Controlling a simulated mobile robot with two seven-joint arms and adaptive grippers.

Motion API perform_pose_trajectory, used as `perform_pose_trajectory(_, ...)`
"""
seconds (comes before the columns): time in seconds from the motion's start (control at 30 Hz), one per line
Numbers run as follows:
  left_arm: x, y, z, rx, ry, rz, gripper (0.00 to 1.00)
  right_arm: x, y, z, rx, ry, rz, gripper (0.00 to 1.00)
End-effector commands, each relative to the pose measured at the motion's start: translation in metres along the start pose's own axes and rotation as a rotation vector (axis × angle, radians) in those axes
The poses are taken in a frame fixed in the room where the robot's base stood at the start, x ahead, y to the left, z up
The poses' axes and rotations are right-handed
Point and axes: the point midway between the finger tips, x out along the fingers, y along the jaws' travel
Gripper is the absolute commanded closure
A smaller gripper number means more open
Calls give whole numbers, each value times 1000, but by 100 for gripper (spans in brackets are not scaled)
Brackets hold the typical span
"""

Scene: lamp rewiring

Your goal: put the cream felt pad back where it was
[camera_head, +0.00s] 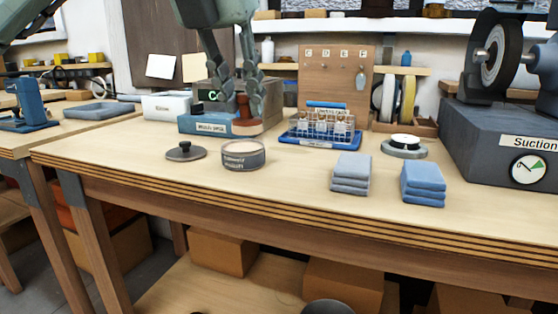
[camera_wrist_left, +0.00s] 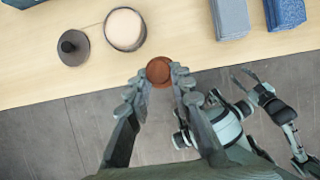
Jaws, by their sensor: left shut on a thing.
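My left gripper (camera_head: 241,88) hangs over the back of the bench, fingers down, shut on a reddish-brown round wooden piece with a knob (camera_head: 244,121). This piece also shows between the fingertips in the left wrist view (camera_wrist_left: 159,71). A round grey tin (camera_head: 243,154) stands open on the bench, in front of the gripper. A cream round surface (camera_wrist_left: 125,28) shows inside the tin; I cannot tell if it is the cream felt pad. A dark lid with a knob (camera_head: 185,151) lies left of the tin. My right gripper (camera_wrist_left: 253,83) is small in the left wrist view; its opening is unclear.
Folded grey cloths (camera_head: 351,173) and blue cloths (camera_head: 423,181) lie at the front right. A blue tray of small jars (camera_head: 322,129) and a labelled blue box (camera_head: 204,124) stand behind. A suction machine (camera_head: 510,140) fills the right end. The bench front by the tin is clear.

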Motion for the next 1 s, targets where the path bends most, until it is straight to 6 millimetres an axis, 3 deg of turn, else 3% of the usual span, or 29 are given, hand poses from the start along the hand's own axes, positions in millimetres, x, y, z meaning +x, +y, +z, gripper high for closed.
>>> perform_pose_trajectory(0.2, 48, -24, 28, 2, 5, -1, 100, -4, 10, 19, 3, -89, 21, 60)
perform_pose_trajectory(0.43, 80, -40, 47, 2, 2, -1, 100, -8, 18, 37, 7, -170, 39, 60)
perform_pose_trajectory(0.57, 87, -42, 48, 2, 1, -1, 100, -9, 20, 41, 8, -183, 41, 60)
perform_pose_trajectory(0.83, 118, -41, 32, 2, 3, -1, 100, -7, 18, 38, 6, -168, 38, 60)
perform_pose_trajectory(1.0, 121, -41, 32, 2, 0, -1, 100, -7, 18, 37, 6, -167, 37, 60)
